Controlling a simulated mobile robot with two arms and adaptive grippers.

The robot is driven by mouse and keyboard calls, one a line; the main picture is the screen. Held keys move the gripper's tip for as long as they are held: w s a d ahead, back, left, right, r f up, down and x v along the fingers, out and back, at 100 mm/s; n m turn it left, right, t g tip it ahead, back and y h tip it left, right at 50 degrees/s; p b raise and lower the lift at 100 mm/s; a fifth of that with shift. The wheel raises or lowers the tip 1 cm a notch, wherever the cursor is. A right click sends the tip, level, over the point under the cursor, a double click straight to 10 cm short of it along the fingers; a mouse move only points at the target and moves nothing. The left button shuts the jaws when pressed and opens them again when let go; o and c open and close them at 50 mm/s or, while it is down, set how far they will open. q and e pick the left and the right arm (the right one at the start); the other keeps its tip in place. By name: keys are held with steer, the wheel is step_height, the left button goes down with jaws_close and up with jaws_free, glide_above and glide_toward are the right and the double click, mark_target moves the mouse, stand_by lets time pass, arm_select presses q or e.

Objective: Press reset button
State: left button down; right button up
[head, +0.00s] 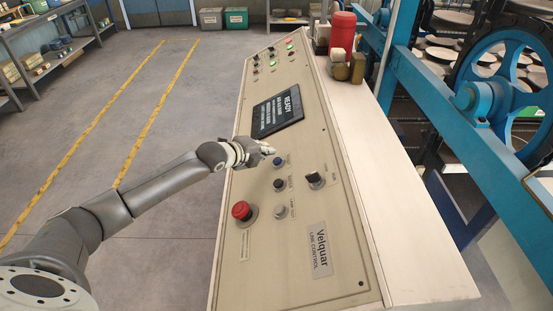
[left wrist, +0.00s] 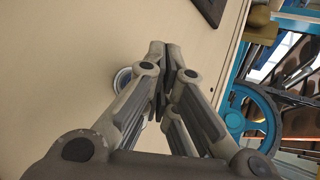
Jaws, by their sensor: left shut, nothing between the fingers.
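The control panel (head: 237,195) slopes up from its near end and has a row of small buttons. A blue button (head: 278,161), a dark button (head: 279,184) and a grey button (head: 280,211) stand in line. Their labels are too small to read surely, so I cannot tell which is reset. My left gripper (head: 270,150) is shut and empty, with its tips close to the blue button. In the left wrist view the shut fingers (left wrist: 166,52) partly hide a round metal button ring (left wrist: 122,78). Contact cannot be told. My right gripper is not in view.
A red emergency knob (head: 241,210) and a black selector (head: 315,179) are near the buttons. A dark screen (head: 278,111) reading READY lies beyond the gripper. Blue machinery with a wheel (head: 498,85) stands at the right. The floor at the left is clear.

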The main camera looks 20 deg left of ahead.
arm_select(q)
steer(key=r+p, duration=0.1)
steer(key=a+r+p, duration=0.1)
steer(key=s+a+r, duration=0.1)
steer(key=shift+r+p, duration=0.4)
steer(key=shift+s+f, duration=0.1)
stand_by(0.6)
